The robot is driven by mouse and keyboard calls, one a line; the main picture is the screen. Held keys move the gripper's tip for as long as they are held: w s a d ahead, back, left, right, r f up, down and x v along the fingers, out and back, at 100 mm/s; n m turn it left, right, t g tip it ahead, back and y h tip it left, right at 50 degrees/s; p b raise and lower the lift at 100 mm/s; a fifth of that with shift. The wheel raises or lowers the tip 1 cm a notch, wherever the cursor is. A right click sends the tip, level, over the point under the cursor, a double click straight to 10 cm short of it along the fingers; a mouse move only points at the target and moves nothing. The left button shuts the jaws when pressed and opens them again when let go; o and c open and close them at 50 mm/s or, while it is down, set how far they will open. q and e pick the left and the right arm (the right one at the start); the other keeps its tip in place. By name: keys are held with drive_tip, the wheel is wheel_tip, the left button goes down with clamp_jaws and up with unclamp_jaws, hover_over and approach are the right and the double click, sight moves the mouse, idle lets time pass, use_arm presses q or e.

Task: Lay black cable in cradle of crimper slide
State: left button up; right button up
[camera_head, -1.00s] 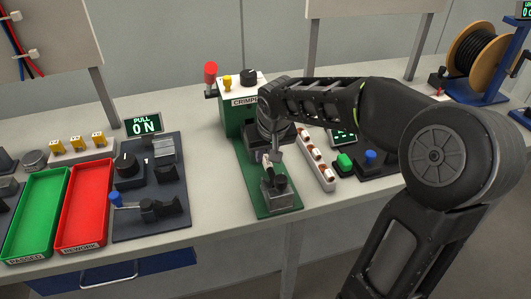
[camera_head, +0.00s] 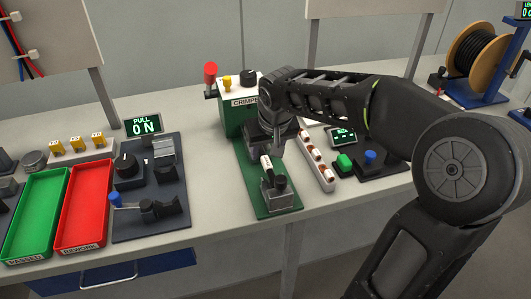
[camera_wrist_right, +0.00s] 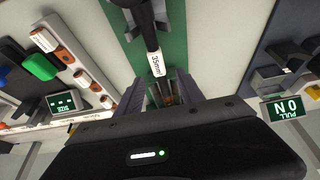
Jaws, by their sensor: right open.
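The black cable (camera_head: 268,172) is a short piece with a white label (camera_head: 266,162). It lies along the green base of the crimper (camera_head: 240,120), its near end at the grey slide (camera_head: 277,197). In the right wrist view the label (camera_wrist_right: 155,64) reads 35mm, and the cable's upper end meets the dark cradle (camera_wrist_right: 147,17). A copper-coloured part shows at its lower end. My right gripper (camera_wrist_right: 158,95) is open, its two purple fingers apart on either side of the cable's lower part. In the head view its fingertips are partly hidden behind the wrist. My left gripper is not in view.
A rack of lugs (camera_head: 316,160) and a green button (camera_head: 344,162) stand right of the crimper. The pull tester (camera_head: 150,190), red tray (camera_head: 84,205) and green tray (camera_head: 38,212) are at left. A cable reel (camera_head: 482,50) stands at far right.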

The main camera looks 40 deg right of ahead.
drive_tip(key=v, duration=0.5)
drive_tip(key=shift+r, duration=0.1)
idle(0.7)
